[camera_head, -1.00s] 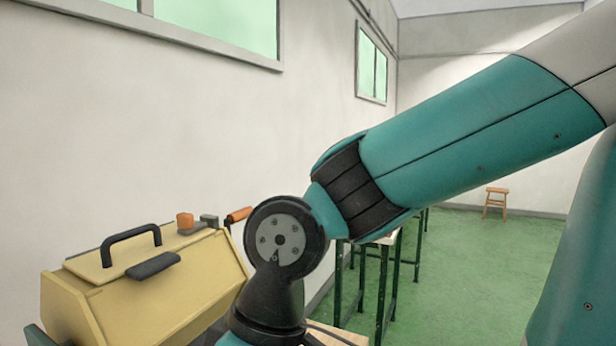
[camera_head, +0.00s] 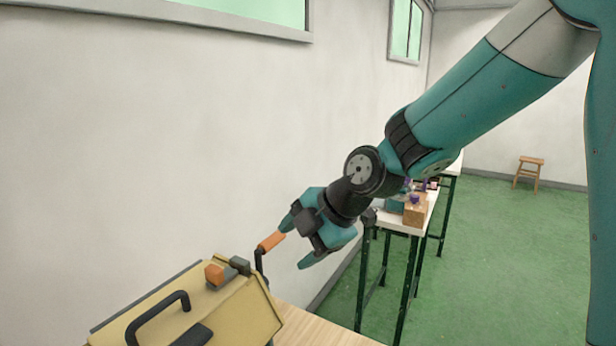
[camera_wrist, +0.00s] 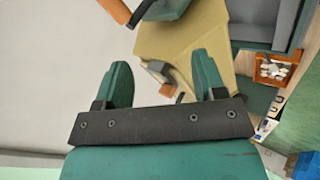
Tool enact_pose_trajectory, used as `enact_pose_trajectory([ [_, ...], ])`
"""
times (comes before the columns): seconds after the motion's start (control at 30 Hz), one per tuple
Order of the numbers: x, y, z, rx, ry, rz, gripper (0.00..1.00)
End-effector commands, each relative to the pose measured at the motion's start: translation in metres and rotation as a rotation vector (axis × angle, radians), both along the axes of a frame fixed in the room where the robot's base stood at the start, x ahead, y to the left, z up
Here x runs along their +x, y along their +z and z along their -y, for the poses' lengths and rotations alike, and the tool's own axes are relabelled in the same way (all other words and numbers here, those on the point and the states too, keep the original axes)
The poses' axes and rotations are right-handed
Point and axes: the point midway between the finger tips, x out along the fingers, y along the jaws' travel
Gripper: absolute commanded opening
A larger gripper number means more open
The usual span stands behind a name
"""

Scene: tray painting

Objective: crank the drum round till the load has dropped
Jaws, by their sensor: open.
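The crank has an orange grip (camera_head: 271,242) on a dark arm (camera_head: 260,264) at the right side of a yellow housing (camera_head: 249,310). My gripper (camera_head: 293,244) is open and empty just right of the grip, its fingers pointing toward it; I see no contact. In the wrist view my gripper (camera_wrist: 164,78) shows its two green fingers spread. Ahead of it are the yellow housing (camera_wrist: 195,35), an orange bar (camera_wrist: 115,10) at the top left and a smaller orange piece (camera_wrist: 167,90); I cannot tell which is the grip. Neither drum nor load can be made out.
An orange block (camera_head: 214,274) and a black handle (camera_head: 150,312) are on the housing's top. A wooden surface (camera_head: 315,325) lies right of it. Behind stands a white-topped table (camera_head: 388,222) with boxes. The wall is close on the left; a stool (camera_head: 529,172) stands on open green floor.

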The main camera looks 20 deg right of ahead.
Motion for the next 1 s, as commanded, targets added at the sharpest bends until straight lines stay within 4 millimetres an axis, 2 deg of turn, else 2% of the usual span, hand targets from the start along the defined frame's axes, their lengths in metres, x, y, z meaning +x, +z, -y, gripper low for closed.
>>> enact_pose_trajectory([
  [0.03,0.014,0.015,0.009,-0.038,0.044,0.062,0.64],
  [0.1,0.028,0.02,0.018,-0.093,0.107,0.144,0.64],
  [0.2,0.041,0.023,0.028,-0.15,0.166,0.222,0.64],
  [0.33,0.049,0.02,0.032,-0.183,0.197,0.262,0.64],
  [0.57,0.062,0.0,0.022,-0.185,0.203,0.264,0.64],
  [1.0,0.1,-0.052,-0.006,-0.185,0.203,0.265,0.64],
])
